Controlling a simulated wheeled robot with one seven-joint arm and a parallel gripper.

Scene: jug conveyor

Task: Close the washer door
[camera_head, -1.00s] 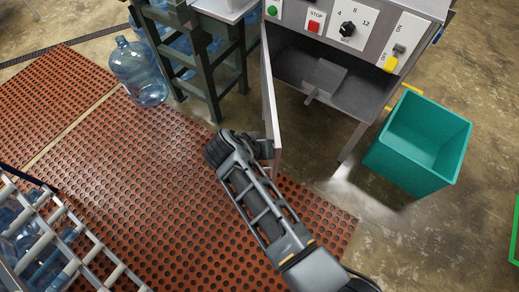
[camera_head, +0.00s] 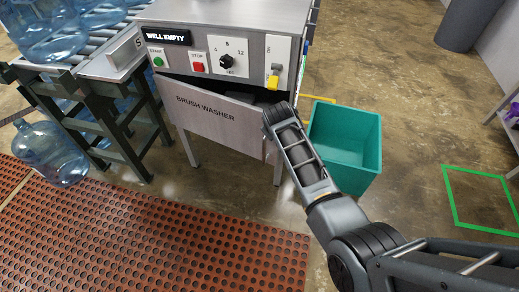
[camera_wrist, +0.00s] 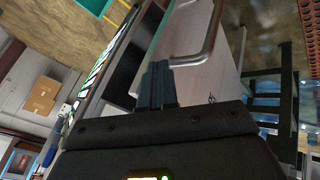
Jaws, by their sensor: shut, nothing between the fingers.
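The washer (camera_head: 235,20) stands at the upper middle of the head view. Its door (camera_head: 205,118), a pale panel marked BRUSH WASHER, is nearly closed but ajar, with a dark wedge of gap along the top and right. My arm reaches to the door's right edge in the head view, where my gripper is hidden. In the wrist view my gripper (camera_wrist: 157,85) is shut and empty, close to the door panel (camera_wrist: 212,85) and its curved metal handle (camera_wrist: 207,45). I cannot tell whether the fingers touch the door.
A teal bin (camera_head: 345,145) stands right of the washer, close to my arm. A green roller stand (camera_head: 95,120) with blue jugs is on the left, and one jug (camera_head: 50,152) is on the floor beside it. A perforated red mat (camera_head: 180,240) covers the front floor.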

